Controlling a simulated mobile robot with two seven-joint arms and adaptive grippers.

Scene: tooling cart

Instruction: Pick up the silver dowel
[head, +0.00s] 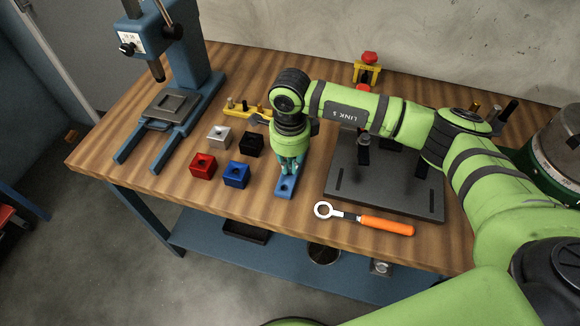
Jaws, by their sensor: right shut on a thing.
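My right gripper (290,172) points straight down over a small blue holder (285,188) near the middle of the table. Its fingers are shut on a slim thing just above the holder, taken to be the silver dowel. The fingers hide nearly all of it, so I cannot tell whether its lower end is still inside the holder. My left gripper is not in view.
Left of the gripper are red (203,166), blue (236,174), silver (219,137) and black (251,144) blocks. A yellow rack (240,108) stands behind. A dark plate (385,190) and an orange-handled wrench (386,226) lie right. A blue press (200,55) stands far left.

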